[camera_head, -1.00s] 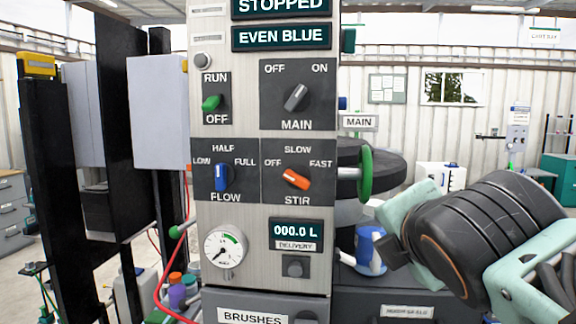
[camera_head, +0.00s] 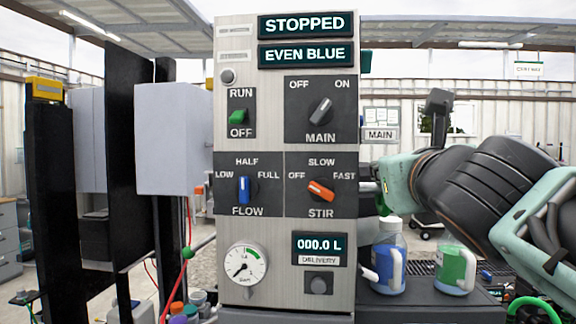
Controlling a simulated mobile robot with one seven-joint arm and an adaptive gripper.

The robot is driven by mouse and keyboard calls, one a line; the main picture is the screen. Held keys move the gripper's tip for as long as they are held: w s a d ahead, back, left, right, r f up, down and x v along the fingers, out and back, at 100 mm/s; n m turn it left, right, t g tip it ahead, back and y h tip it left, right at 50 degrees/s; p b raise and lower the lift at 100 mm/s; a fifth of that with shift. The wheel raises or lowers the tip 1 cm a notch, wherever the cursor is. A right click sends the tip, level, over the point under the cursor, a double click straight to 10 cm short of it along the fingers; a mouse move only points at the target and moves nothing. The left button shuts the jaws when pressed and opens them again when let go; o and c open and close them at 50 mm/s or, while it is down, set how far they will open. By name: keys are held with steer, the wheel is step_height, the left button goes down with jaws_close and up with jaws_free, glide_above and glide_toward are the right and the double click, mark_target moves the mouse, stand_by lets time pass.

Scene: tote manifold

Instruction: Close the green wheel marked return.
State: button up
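I see no wheel marked return that I can read. Part of a thick green ring (camera_head: 535,305) shows at the bottom right edge; I cannot tell whether it is a wheel or a hose. A small green bit shows beside the panel's right edge, mostly behind my arm, where a green wheel stood edge-on earlier. My arm (camera_head: 490,185) reaches in from the right, its far end close to the panel's right edge below the MAIN tag (camera_head: 380,135). My gripper's fingers cannot be made out.
A grey control panel (camera_head: 285,235) fills the middle, with switches and displays reading STOPPED and EVEN BLUE. A blue jug (camera_head: 388,258) and a green jug (camera_head: 456,268) stand on a dark surface right of it. Black posts and a grey box (camera_head: 172,140) stand left.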

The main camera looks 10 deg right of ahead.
mark_target(372, 188)
steer(key=x, duration=0.7)
steer(key=shift+w, duration=0.15)
jaws_close()
